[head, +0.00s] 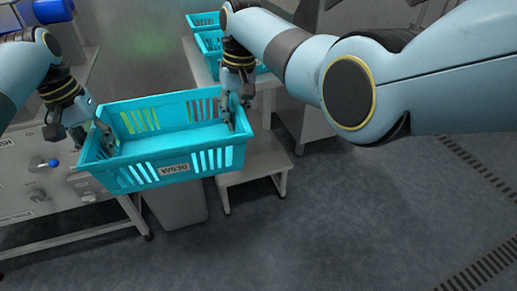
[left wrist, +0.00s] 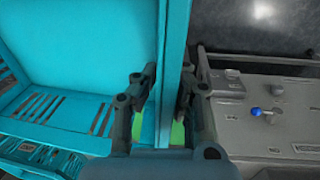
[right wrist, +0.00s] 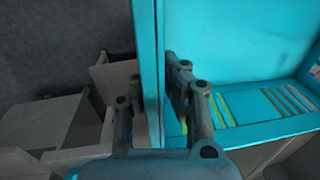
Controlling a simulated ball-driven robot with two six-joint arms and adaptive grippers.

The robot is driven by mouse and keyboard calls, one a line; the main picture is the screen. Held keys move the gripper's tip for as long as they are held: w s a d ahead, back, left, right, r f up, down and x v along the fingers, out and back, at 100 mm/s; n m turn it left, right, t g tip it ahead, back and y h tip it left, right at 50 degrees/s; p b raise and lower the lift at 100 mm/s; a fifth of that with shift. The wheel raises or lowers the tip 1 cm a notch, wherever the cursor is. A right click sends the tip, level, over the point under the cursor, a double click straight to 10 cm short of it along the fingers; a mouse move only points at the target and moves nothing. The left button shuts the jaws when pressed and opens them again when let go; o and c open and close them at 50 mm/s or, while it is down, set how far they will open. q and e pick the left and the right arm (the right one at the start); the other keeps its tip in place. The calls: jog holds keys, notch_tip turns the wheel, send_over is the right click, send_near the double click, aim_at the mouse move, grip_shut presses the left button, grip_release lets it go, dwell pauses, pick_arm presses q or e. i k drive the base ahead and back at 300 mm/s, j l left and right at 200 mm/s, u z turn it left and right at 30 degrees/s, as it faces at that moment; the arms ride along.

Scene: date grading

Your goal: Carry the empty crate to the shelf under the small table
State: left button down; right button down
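The empty turquoise crate (head: 165,150), labelled W530, hangs level in the air in the middle of the head view. My left gripper (head: 88,134) is shut on its left end wall, one finger inside and one outside; the wall shows between the fingers in the left wrist view (left wrist: 166,95). My right gripper (head: 238,108) is shut on the right end wall, which runs between its fingers in the right wrist view (right wrist: 151,95). The small table (head: 205,72) stands behind, with a low pale shelf (head: 255,160) at its foot, partly hidden by the crate.
More turquoise crates (head: 212,40) stand on the small table. A grey bin (head: 180,207) is below the crate. A bench with a control panel and blue knob (head: 54,163) stands at the left. Blue boxes (head: 50,11) are at the far left. The floor at the right is clear.

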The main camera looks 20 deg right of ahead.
aim_at(249, 155)
jog(key=i+l, duration=0.1)
jog(key=l, duration=1.3)
